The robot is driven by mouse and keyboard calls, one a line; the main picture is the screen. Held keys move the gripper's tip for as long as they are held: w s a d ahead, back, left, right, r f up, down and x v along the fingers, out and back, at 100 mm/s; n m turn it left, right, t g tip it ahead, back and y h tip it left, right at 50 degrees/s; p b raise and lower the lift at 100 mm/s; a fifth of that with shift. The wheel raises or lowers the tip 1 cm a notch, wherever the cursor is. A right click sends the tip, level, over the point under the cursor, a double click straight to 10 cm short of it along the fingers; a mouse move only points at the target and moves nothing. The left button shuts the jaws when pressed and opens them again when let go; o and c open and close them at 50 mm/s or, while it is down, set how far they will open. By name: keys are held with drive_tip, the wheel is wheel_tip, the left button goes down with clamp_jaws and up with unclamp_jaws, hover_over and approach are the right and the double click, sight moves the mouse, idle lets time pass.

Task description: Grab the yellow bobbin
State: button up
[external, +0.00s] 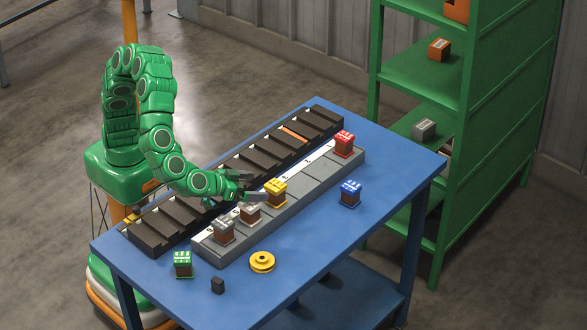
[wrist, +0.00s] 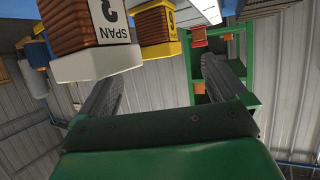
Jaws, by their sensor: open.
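A yellow-capped bobbin (external: 276,192) with a brown winding stands upright on the grey rack (external: 317,183). In the wrist view a yellow-ended bobbin (wrist: 152,22) shows at the top, beyond the fingers. My gripper (external: 256,188) is open and empty, just left of the yellow-capped bobbin in the external view. Its two fingers (wrist: 162,78) stand wide apart in the wrist view. I cannot tell whether any finger touches the bobbin. A flat yellow spool-like piece (external: 262,262) lies on the blue table, apart from the gripper.
White-capped bobbins (external: 250,212) stand close by on the rack; one (wrist: 85,28) is large in the wrist view. A red one (external: 344,144) stands at the far end. Blue (external: 350,194) and green (external: 183,264) ones stand on the table. A dark slotted rack (external: 260,158) runs behind.

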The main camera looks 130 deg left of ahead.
sight(276, 184)
drive_tip(key=shift+x, duration=1.45)
drive_tip(key=shift+w+a+f, duration=0.1)
drive_tip(key=shift+w+a, duration=0.15)
drive_tip(key=shift+a, duration=0.45)
drive_tip(key=shift+w+a+f, duration=0.1)
drive_tip(key=shift+w+a, duration=0.15)
drive_tip(key=shift+a, duration=0.4)
drive_tip(key=shift+x, duration=1.15)
drive_tip(key=c, duration=1.2)
drive_tip(key=shift+c, duration=0.5)
drive_tip(key=shift+r, duration=0.2)
